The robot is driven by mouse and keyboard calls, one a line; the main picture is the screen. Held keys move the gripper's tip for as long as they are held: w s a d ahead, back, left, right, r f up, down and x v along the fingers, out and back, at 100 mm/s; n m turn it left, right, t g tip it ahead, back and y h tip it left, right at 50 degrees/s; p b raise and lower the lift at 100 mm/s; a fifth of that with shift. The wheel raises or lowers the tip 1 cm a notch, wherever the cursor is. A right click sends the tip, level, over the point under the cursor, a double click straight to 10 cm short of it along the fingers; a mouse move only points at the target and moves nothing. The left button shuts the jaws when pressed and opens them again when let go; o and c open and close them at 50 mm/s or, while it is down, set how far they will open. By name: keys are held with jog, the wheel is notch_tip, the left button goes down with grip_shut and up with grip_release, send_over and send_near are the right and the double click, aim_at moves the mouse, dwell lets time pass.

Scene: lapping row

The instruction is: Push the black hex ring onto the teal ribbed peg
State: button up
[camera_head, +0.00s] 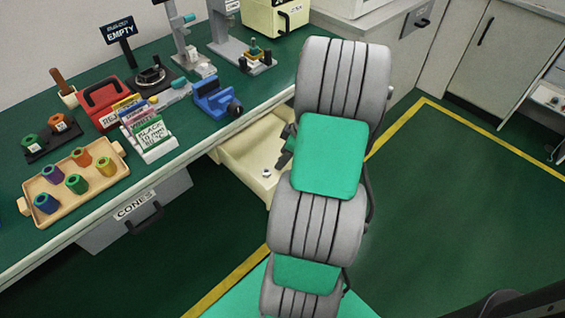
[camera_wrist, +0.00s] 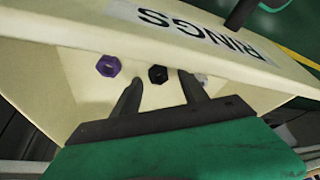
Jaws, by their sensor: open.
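The black hex ring (camera_wrist: 158,74) lies on the floor of the open cream drawer (camera_head: 231,149). In the wrist view it is between and just beyond the fingertips of my gripper (camera_wrist: 160,80). My gripper is open and empty; contact with the ring cannot be made out. In the head view my arm mostly hides the gripper, and the black ring is not visible. On the bench, a wooden tray (camera_head: 62,217) holds several coloured pegs, including a green one (camera_head: 76,183). I cannot tell which peg is teal and ribbed.
A purple hex ring (camera_wrist: 108,66) lies left of the black one, and a pale piece (camera_wrist: 202,78) lies close to the right finger. The drawer wall labelled RINGS (camera_wrist: 235,37) rises beyond. A blue vise (camera_head: 215,102) and a red box (camera_head: 104,101) stand on the bench.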

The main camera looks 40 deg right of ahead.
jog(key=shift+c, duration=0.5)
grip_shut()
